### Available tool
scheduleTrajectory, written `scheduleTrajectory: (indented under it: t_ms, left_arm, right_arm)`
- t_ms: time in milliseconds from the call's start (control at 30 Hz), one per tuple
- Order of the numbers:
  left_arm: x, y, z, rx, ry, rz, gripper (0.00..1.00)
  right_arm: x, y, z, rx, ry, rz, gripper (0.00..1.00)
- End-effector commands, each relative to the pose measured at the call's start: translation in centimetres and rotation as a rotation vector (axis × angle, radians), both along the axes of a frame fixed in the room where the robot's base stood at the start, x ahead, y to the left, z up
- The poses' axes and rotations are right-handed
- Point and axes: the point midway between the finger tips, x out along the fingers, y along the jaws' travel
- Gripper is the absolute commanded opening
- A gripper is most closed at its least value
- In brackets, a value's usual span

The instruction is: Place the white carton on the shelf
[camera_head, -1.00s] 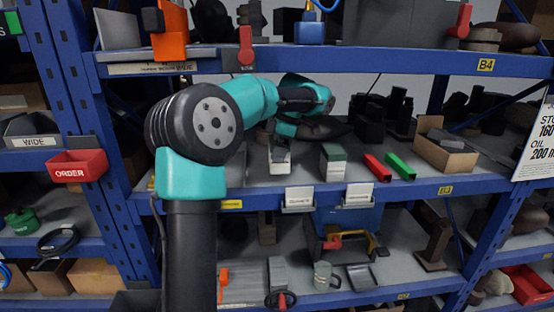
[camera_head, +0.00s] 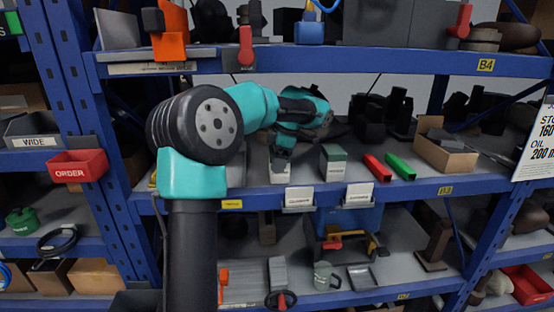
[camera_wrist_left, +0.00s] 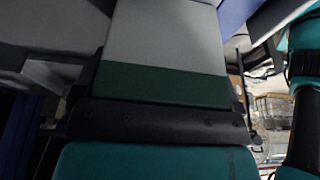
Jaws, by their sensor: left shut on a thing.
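The white carton (camera_head: 280,174) has a dark green band. In the head view it stands out below my left gripper (camera_head: 283,159), at the front of the middle shelf (camera_head: 235,178). My left gripper is shut on its green end. In the left wrist view the carton (camera_wrist_left: 160,35) fills the upper middle, with its green band next to the dark jaws (camera_wrist_left: 155,118). I cannot tell whether its base touches the shelf. My right gripper is not in view.
A similar white-and-green carton (camera_head: 333,163) stands just right of the held one. A red block (camera_head: 377,167) and a green block (camera_head: 401,166) lie further right, before an open cardboard box (camera_head: 446,152). White label cards (camera_head: 299,197) hang on the shelf edge.

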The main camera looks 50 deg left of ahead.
Motion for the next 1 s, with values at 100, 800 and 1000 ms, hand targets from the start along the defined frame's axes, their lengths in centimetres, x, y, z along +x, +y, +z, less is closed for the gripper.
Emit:
scheduleTrajectory:
  t_ms: [100,800,1000]
  left_arm:
    - [0.0,0.0,-0.3,0.000,0.000,0.000,0.60]
    - [0.7,-0.5,2.7,0.000,-0.003,-0.001,1.00]
    - [2.5,-1.9,4.8,-0.001,0.001,-0.004,1.00]
  right_arm:
    - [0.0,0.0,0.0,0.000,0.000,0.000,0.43]
    - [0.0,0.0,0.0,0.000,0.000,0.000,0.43]
    - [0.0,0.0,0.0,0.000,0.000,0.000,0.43]
